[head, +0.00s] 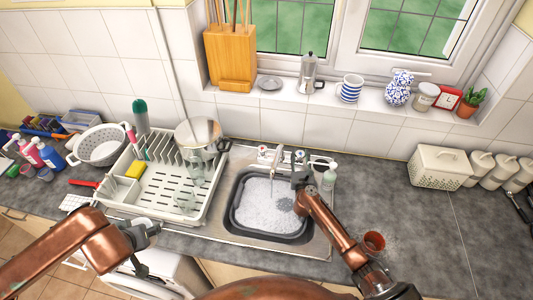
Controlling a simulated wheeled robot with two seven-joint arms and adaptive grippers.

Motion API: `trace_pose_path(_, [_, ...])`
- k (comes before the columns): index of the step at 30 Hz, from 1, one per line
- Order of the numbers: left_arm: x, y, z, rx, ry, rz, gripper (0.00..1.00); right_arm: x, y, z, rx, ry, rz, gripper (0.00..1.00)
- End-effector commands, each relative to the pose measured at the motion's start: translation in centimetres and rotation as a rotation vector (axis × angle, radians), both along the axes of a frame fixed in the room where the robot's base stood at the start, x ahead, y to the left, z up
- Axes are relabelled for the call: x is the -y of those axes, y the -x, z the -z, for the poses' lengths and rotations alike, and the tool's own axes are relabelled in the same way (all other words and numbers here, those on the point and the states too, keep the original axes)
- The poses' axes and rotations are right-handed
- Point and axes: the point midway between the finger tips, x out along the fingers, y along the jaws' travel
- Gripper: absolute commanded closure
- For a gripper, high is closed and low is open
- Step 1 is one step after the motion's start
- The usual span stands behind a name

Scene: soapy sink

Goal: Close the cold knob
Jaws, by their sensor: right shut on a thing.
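The white tap (274,160) stands behind the sink (237,203), which is full of foam. The hot knob (262,151) is on the tap's left, with a small red mark. The cold knob (299,154) is on the right and is partly hidden by my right gripper (297,165). My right gripper is shut on the cold knob, with the arm reaching over the sink's right side. My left gripper (146,231) hangs in front of the dish rack, apart from the tap. Its fingers are too small to judge.
A dish rack (205,210) with a pot (198,138) and glasses stands left of the sink. The right counter is mostly clear.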

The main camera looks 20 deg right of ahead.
Motion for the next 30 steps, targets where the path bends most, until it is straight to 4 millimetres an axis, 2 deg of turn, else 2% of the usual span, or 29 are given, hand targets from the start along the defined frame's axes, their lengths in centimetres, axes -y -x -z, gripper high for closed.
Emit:
trace_pose_path(5, [0.0,0.0,0.1,0.001,0.000,0.000,0.79,-0.4,-0.1,0.2,-0.001,-0.009,0.116,0.91])
trace_pose_path(15, [0.0,-0.1,2.6,-0.003,0.000,0.000,0.79,-0.4,-0.2,0.4,-0.001,-0.006,0.330,0.91])
trace_pose_path(22, [0.0,-0.1,3.8,-0.005,0.000,0.000,0.79,-0.3,-0.2,0.3,-0.002,-0.001,0.411,0.91])
trace_pose_path(30, [0.0,-0.1,4.0,-0.006,0.000,0.000,0.79,-0.3,-0.2,0.0,-0.001,-0.001,0.432,0.91])
